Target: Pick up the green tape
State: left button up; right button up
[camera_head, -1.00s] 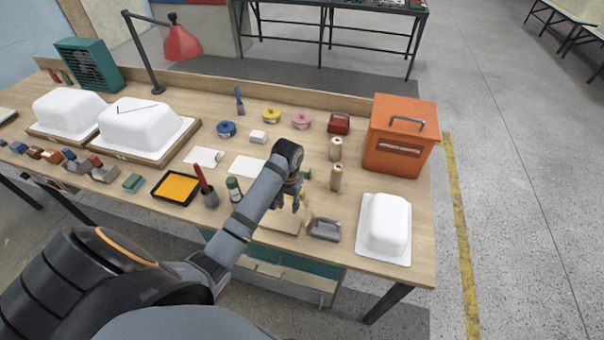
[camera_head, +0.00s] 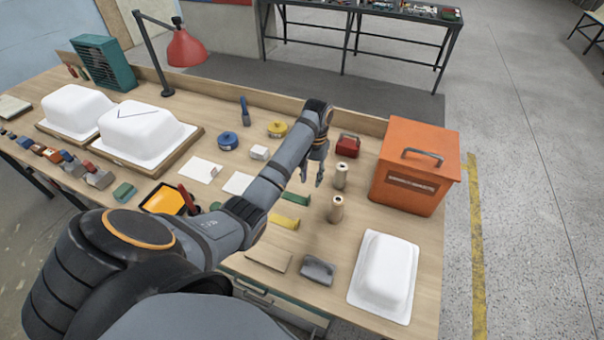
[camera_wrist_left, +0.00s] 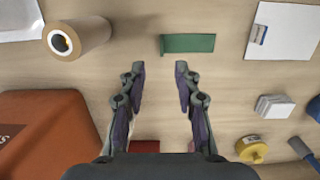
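A flat green strip (camera_head: 296,199), which I take for the green tape, lies on the workbench just right of my left forearm in the head view. In the left wrist view the green strip (camera_wrist_left: 187,43) lies beyond the fingertips, slightly right of the middle. My left gripper (camera_head: 312,178) points down above the table, behind the strip and apart from it. Its fingers (camera_wrist_left: 159,70) are spread in the left wrist view, with nothing between them. My right gripper is not in view.
Two tan rolls (camera_head: 336,209) stand right of the strip, and a yellow strip (camera_head: 284,220) lies in front. An orange toolbox (camera_head: 412,168) and white shell (camera_head: 385,276) are farther right. A red box (camera_head: 347,146) sits behind.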

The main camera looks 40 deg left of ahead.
pick_arm(q)
jog(key=b, duration=0.3)
send_over(309, 197)
jog(key=f, duration=0.4)
jog(key=shift+w+f, duration=0.15)
jog(key=shift+w, duration=0.15)
jog(key=shift+w+f, duration=0.1)
jog(key=shift+f, duration=0.35)
jog(key=shift+f+b, duration=0.55)
jog(key=shift+b, duration=0.15)
jog(key=f+b, duration=0.1)
jog(key=f, duration=0.1)
jog(key=f+b, duration=0.1)
jog(key=b, duration=0.1)
jog(key=shift+s+f, duration=0.4)
jog(key=shift+r, duration=0.15)
jog(key=c, duration=0.3)
jog(key=shift+c, duration=1.4)
grip_shut()
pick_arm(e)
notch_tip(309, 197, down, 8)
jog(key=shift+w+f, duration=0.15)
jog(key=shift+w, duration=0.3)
